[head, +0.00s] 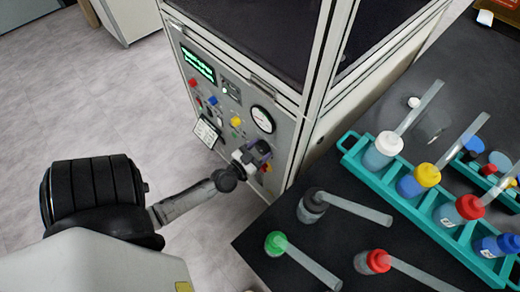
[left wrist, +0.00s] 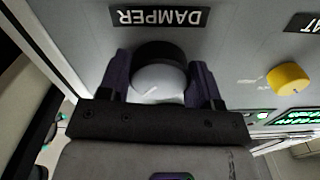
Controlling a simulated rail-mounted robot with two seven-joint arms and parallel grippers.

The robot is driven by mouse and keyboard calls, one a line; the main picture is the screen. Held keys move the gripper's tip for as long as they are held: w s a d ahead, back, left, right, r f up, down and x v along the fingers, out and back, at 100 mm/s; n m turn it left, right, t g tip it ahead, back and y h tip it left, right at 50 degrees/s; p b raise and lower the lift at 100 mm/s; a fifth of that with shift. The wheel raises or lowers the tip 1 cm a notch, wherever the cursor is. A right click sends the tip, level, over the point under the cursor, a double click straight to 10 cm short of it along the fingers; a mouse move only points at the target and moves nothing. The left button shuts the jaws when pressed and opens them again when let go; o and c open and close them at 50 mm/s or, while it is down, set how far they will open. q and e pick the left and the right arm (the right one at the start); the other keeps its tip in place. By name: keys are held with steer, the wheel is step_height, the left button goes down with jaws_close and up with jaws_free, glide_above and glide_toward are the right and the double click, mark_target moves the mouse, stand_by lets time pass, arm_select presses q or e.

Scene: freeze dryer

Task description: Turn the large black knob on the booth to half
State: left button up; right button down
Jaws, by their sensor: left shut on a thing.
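The large black knob (left wrist: 160,52) is under a black label reading DAMPER in the left wrist view. Its face looks pale grey, with a small white mark near the lower middle. My left gripper (left wrist: 161,75) is shut on the knob, one finger on each side. In the head view the same gripper (head: 257,153) reaches the lower right of the booth's front panel (head: 222,113). It hides most of the knob there. My right gripper does not show.
A yellow knob (left wrist: 288,79) sits right of the black knob in the left wrist view. A gauge (head: 262,119), a green display (head: 198,64) and a hanging card (head: 206,133) are on the panel. A dark table with a teal rack (head: 412,211) of capped bottles stands at right.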

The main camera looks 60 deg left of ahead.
arm_select(q)
steer(key=n+p, duration=0.2)
steer(key=n, duration=0.2)
steer(key=shift+d+r+n+p, duration=0.1)
steer(key=shift+r+n+p, duration=0.05)
steer(key=shift+n+p, duration=0.95)
steer(key=shift+n, duration=1.1)
steer(key=o, duration=0.9)
steer(key=shift+p+v, duration=1.1)
steer(key=shift+v, duration=5.8)
